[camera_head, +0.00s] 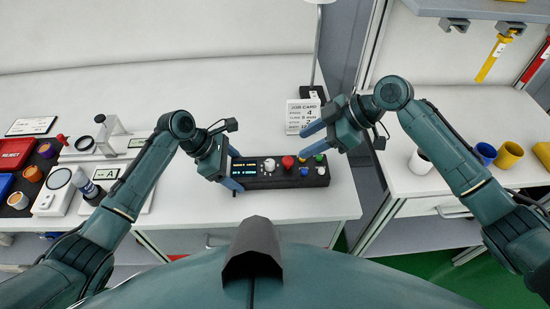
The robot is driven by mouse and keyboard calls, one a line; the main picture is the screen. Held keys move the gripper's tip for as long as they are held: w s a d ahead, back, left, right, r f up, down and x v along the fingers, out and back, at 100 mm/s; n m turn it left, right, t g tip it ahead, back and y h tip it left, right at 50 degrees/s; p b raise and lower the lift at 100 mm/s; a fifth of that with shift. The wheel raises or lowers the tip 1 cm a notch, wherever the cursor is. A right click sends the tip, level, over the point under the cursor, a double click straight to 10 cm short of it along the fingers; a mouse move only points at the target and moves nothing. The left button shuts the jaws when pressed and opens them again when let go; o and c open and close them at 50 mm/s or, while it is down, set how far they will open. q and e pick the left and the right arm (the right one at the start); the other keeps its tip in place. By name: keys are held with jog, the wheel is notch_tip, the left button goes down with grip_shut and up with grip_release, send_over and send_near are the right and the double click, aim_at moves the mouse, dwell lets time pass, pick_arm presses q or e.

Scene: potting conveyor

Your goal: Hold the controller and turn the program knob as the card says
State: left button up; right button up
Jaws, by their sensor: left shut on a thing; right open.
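The controller (285,181) is a black box with a lit display (244,168), near the front edge of the white bench. On top it has a white knob (269,164), a red button (288,161) and several small coloured buttons. My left gripper (235,170) is shut on the controller's left end. My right gripper (310,140) is open and empty, above and behind the controller's right part, its fingers pointing left. The job card (302,118) stands behind the controller. Its lines are small; a 4 and "3 min" seem readable, and the knob's setting is too small to tell.
At the left are a red REJECT bin (14,154), a white scale-like device (55,193) and a plate marked A (110,174). A lamp pole (317,50) rises behind the card. On the right bench stand a white cup (420,162) and yellow cups (508,155).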

aim_at(271, 162)
jog(key=x, duration=1.1)
jog(key=shift+c, duration=0.2)
grip_shut()
